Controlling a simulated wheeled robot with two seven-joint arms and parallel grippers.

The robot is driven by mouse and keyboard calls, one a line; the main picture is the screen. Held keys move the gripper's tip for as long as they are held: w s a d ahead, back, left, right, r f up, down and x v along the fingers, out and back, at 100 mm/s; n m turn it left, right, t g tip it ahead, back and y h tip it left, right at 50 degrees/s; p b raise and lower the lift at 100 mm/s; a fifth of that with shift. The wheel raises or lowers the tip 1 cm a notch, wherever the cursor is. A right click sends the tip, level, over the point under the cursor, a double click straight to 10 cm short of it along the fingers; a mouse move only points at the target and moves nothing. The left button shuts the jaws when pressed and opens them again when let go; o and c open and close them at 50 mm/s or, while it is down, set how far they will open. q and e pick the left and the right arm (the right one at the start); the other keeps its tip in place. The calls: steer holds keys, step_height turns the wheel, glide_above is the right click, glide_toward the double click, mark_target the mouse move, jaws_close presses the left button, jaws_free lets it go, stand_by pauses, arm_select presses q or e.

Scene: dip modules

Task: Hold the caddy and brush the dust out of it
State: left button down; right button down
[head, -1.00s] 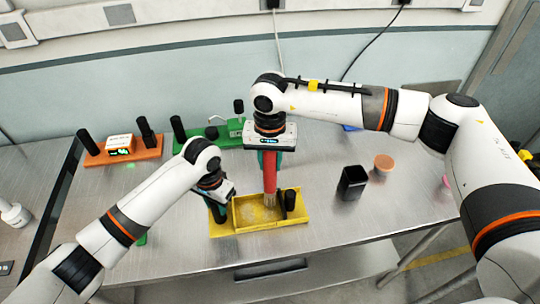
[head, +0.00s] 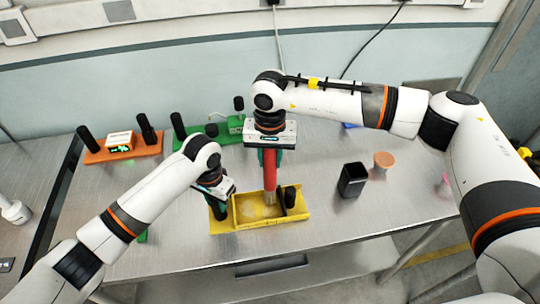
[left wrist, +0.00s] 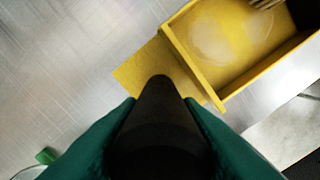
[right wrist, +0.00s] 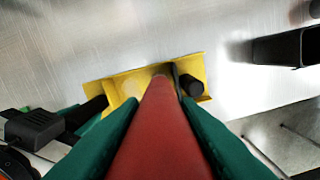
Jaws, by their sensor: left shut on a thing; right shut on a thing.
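The yellow caddy (head: 258,224) lies on the steel table, open side up. In the left wrist view, a pale dusty patch (left wrist: 215,45) shows on its floor. My left gripper (head: 217,203) is shut on the black upright handle (left wrist: 158,125) at the caddy's left end. My right gripper (head: 269,158) is shut on the red handle of the brush (head: 270,174), which points down into the caddy. Its pale bristles (left wrist: 264,4) are over the caddy floor at the right of the dusty patch; contact is hard to judge. A black post (head: 289,197) stands in the caddy's right part.
A black cup (head: 352,180) and an orange-brown round pot (head: 383,161) stand right of the caddy. Behind are an orange base (head: 112,155) with black posts and a green base (head: 222,138) with black posts. The table's front edge is close to the caddy.

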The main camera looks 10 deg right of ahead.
steer(key=shift+f, duration=0.65)
stand_by(0.4)
steer(key=shift+a, duration=5.25)
steer(key=shift+s+d+r, duration=0.1)
steer(key=shift+d+r, duration=0.05)
steer(key=shift+d, duration=1.6)
steer(key=shift+s+d+r, duration=0.1)
steer(key=shift+d+r, duration=0.05)
steer(key=shift+d, duration=1.55)
steer(key=shift+s+d+r, duration=0.1)
steer(key=shift+d+r, duration=0.05)
steer(key=shift+d, duration=1.6)
steer(key=shift+s+a+f, duration=0.1)
steer(key=shift+s+a, duration=0.1)
steer(key=shift+a, duration=0.45)
steer(key=shift+s+a+f, duration=0.15)
steer(key=shift+s+a, duration=0.05)
steer(key=shift+a, duration=0.5)
steer(key=shift+s+a+f, duration=0.1)
steer(key=shift+s+a, duration=0.1)
steer(key=shift+a, duration=0.45)
